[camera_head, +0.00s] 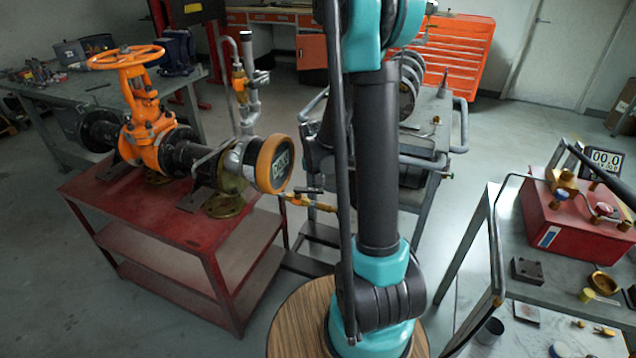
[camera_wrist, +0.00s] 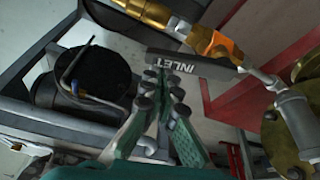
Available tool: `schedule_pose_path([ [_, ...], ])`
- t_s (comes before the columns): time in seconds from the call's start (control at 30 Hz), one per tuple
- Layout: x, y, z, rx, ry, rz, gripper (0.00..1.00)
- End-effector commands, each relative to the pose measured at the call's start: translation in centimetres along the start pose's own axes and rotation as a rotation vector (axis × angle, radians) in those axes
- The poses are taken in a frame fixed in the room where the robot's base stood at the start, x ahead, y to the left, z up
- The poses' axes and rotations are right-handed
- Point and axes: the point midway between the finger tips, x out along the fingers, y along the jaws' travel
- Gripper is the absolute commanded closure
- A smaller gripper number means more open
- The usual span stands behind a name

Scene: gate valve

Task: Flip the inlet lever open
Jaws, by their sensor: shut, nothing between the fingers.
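The inlet lever (camera_wrist: 212,70) is a dark grey bar marked INLET, lying across the upper middle of the wrist view. It joins a small brass and orange valve (camera_wrist: 222,46) on a brass pipe. My gripper (camera_wrist: 165,78) is shut and empty, its fingertips just below the lever's left half. I cannot tell whether they touch it. In the head view the small brass valve (camera_head: 312,203) sticks out to the right of the gauge, with a dark bar, the lever (camera_head: 309,190), over it. My gripper is hidden behind my arm there.
The orange handwheel valve (camera_head: 148,130) and round gauge (camera_head: 274,164) stand on a red bench (camera_head: 180,228). A grey metal cart (camera_head: 425,145) stands behind my arm. A red box (camera_head: 575,222) sits on the right table. A grey pipe fitting (camera_wrist: 292,112) is right of the lever.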

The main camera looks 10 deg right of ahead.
Motion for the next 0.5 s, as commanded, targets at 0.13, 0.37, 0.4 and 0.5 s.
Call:
schedule_pose_path([
  [0.13, 0.0, -0.3, 0.0, -0.002, 0.0, -0.001, 1.0],
  [0.37, 0.0, -1.2, 0.0, -0.002, 0.0, -0.001, 1.0],
  [0.4, 0.0, -1.4, 0.0, -0.002, 0.0, -0.001, 1.0],
  [0.5, 0.0, -1.6, 0.0, -0.002, 0.0, -0.001, 1.0],
])
